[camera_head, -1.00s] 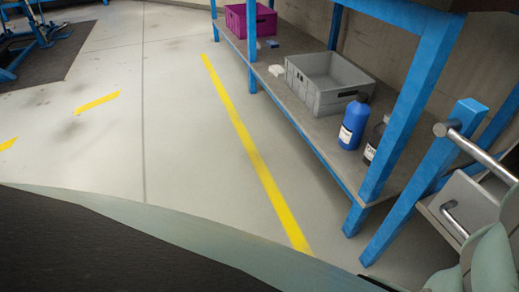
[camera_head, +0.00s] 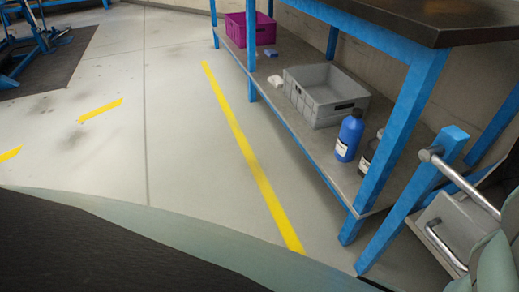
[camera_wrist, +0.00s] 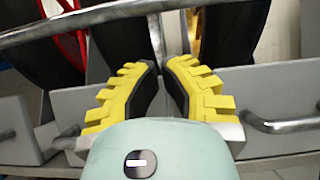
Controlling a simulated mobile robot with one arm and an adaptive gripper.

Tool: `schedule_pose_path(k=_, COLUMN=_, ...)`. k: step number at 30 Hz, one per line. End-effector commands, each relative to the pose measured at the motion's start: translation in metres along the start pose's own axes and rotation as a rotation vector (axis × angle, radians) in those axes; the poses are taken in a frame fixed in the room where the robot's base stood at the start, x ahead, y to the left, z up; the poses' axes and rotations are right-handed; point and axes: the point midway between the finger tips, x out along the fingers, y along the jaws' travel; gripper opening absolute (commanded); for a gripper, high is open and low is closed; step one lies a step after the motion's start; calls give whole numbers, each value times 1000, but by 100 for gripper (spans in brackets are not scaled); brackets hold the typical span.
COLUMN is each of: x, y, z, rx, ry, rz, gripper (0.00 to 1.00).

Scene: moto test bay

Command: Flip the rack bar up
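In the wrist view, a grey metal rack bar (camera_wrist: 80,22) runs across the top, in front of dark wheels. It also seems to show in the head view as a metal tube (camera_head: 465,183) at the right edge. My gripper (camera_wrist: 160,70) has yellow ridged fingers with dark inner pads. Its tips come close together, with nothing clearly held between them. They are below the bar in the picture, in front of a short metal upright (camera_wrist: 157,35). I cannot tell whether they touch it. In the head view the gripper's fingers are not visible.
Curved metal handles stand on the right (camera_wrist: 283,125) and left (camera_wrist: 65,137) of the gripper. A blue-legged workbench (camera_head: 405,120) carries a grey crate (camera_head: 325,110), a blue bottle (camera_head: 349,135) and a purple crate (camera_head: 262,28) on its lower shelf.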

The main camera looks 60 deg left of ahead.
Motion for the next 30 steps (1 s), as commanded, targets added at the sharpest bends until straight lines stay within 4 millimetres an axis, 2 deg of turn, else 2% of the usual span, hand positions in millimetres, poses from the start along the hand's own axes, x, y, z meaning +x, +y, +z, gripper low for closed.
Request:
schedule_pose_path(k=16, x=26, y=-1, z=26, rx=-2, ry=-1, rz=-3, gripper=0)
schedule_pose_path(k=30, x=29, y=-1, z=29, rx=0, ry=-1, rz=-5, gripper=0)
